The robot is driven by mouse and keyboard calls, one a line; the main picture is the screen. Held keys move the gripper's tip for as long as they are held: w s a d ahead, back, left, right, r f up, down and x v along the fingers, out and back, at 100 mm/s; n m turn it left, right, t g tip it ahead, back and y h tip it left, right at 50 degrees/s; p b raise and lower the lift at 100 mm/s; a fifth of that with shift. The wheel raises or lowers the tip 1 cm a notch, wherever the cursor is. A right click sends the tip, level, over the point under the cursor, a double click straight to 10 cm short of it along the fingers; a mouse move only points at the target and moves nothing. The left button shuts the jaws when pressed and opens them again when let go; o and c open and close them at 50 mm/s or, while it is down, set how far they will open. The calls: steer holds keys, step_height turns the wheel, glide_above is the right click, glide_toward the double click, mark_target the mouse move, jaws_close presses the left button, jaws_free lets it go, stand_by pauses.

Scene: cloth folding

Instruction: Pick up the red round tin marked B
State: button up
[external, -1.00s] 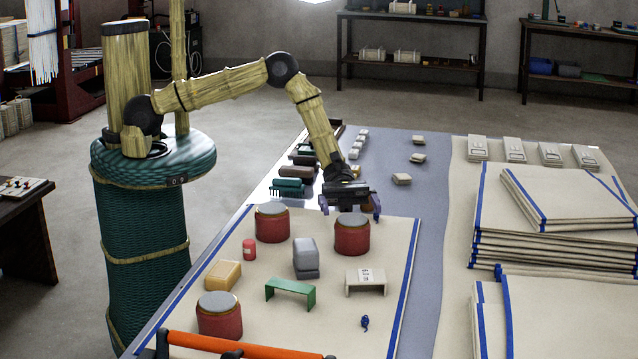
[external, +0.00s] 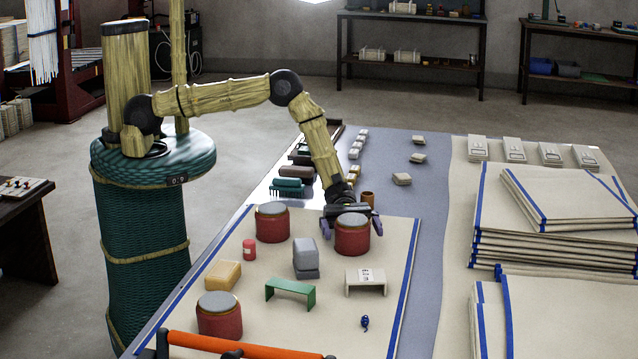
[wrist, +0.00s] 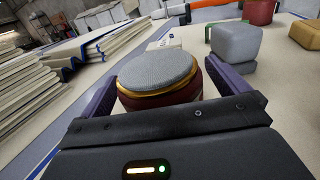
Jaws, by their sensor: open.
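Three red round tins with grey lids stand on the cream cloth. The back right tin (external: 352,238) is at my gripper (external: 350,226), whose purple fingers are apart, one on each side of it. In the wrist view this tin (wrist: 158,76) fills the space between the open fingers; its grey lid and gold rim show, and I cannot tell whether either finger touches it. The back left tin (external: 272,223) and the front left tin (external: 219,316) stand clear. No letter B is readable on any tin.
Near the tins are a grey block (external: 306,258), a green bench (external: 290,291), a white bench (external: 365,281), a yellow block (external: 223,275) and a small red can (external: 249,250). A brown cylinder (external: 368,199) is behind my gripper. Stacked cloths (external: 560,240) lie at the right.

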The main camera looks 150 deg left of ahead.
mark_target(353, 219)
steer(key=shift+r, duration=0.1)
steer(key=c, duration=1.4)
step_height(353, 219, up, 10)
steer(key=shift+f, duration=0.1)
steer(key=shift+c, duration=0.2)
